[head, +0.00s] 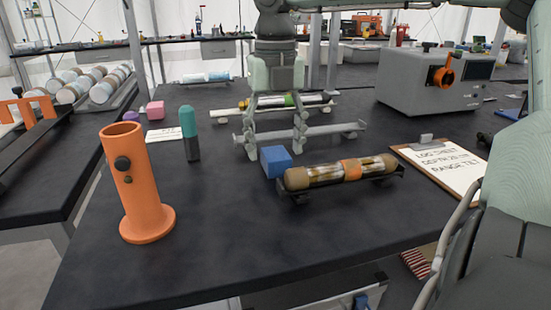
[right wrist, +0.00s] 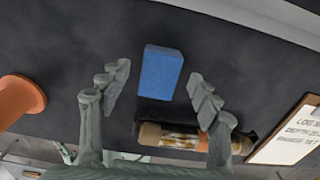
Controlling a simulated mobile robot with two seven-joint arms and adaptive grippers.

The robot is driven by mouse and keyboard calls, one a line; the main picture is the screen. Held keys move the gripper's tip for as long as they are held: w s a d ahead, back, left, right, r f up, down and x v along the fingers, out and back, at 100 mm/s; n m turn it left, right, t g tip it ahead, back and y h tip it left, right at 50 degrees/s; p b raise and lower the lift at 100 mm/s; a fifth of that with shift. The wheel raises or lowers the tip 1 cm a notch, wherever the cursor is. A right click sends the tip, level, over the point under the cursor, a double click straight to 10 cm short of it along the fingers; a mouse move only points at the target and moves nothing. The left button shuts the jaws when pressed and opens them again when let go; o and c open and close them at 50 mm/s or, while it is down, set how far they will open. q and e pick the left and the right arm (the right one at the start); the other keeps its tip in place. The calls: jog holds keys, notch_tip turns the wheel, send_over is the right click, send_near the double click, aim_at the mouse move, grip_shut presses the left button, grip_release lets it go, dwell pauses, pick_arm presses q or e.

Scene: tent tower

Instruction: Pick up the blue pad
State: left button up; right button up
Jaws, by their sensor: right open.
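The blue pad (head: 275,161) is a small blue block on the black bench, just behind the left end of a core tube with an orange band (head: 350,171). In the right wrist view the blue pad (right wrist: 160,73) shows between the two fingers, apart from both. My right gripper (head: 274,151) points down over the bench with its fingers spread, and nothing is held. It also shows in the right wrist view (right wrist: 160,75), one finger on each side of the pad. The exact height of the fingertips above the pad is hard to tell. My left gripper is not in view.
An orange cylinder stand (head: 142,190) is at the left. A teal-topped marker (head: 189,133) stands upright and a pink block (head: 155,110) lies behind it. A clipboard (head: 408,152) and a grey machine (head: 408,85) are at the right.

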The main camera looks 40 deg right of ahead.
jog(key=shift+f, duration=1.05)
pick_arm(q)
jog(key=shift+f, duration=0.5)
pick_arm(e)
jog(key=c, duration=0.9)
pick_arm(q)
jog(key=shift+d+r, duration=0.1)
pick_arm(e)
jog(key=shift+r, duration=0.15)
